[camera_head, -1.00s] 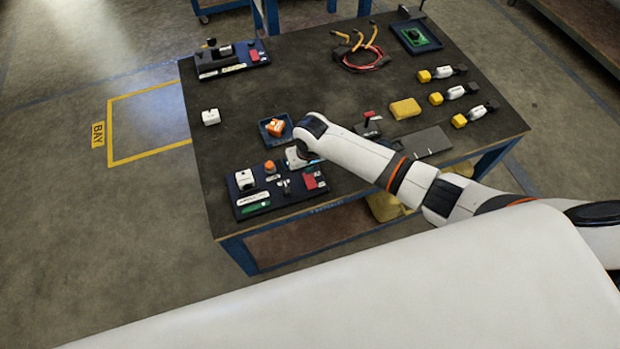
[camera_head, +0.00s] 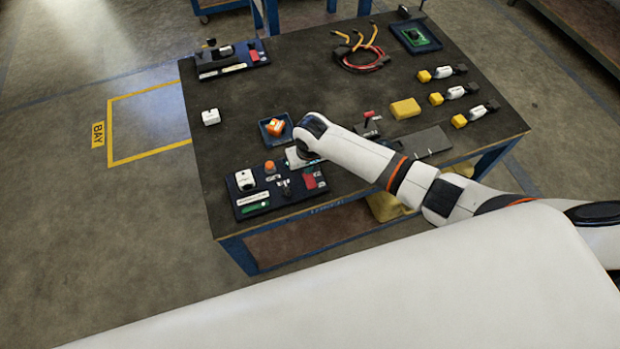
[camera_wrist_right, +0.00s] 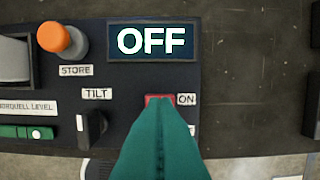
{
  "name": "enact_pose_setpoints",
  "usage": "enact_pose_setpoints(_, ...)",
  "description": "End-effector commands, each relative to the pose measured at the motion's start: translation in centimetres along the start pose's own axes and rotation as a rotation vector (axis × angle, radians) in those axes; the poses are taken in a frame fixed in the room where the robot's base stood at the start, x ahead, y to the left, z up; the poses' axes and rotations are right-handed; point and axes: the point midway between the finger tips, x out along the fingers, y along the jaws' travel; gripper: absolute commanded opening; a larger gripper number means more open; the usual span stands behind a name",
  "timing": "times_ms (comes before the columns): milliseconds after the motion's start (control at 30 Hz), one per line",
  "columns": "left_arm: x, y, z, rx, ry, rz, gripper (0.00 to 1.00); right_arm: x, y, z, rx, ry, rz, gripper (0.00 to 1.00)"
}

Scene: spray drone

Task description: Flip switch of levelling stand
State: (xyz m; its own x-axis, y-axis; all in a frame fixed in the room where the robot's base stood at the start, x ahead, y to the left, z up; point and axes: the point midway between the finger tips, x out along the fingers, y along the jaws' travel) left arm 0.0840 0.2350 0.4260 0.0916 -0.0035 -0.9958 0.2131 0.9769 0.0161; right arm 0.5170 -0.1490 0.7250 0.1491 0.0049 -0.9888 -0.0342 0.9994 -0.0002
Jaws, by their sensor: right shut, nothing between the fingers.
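The levelling stand (camera_head: 272,201) is a dark panel at the front edge of the table. In the right wrist view its display (camera_wrist_right: 152,40) reads OFF. A red switch (camera_wrist_right: 153,99) sits below the display beside an ON label (camera_wrist_right: 187,99). My right gripper (camera_wrist_right: 160,118) has shut green fingers, empty, right over the switch and covering its lower part. I cannot tell whether they touch it. In the head view my right arm reaches over the stand's far right corner, and its fingertips are hard to make out. My left gripper is not in view.
On the stand are an orange STORE knob (camera_wrist_right: 62,38) and a black TILT knob (camera_wrist_right: 91,128). A blue tray (camera_head: 265,128) with an orange part is just behind. A white block (camera_head: 210,117) stands to the left. A similar dark unit (camera_head: 228,70) stands at the back left.

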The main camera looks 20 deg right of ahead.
Motion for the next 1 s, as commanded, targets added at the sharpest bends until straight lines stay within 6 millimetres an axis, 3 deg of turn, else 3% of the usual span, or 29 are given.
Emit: enact_pose_setpoints(1000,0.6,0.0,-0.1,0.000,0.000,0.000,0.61,1.0,0.0,-0.2,0.000,0.000,0.000,0.00)
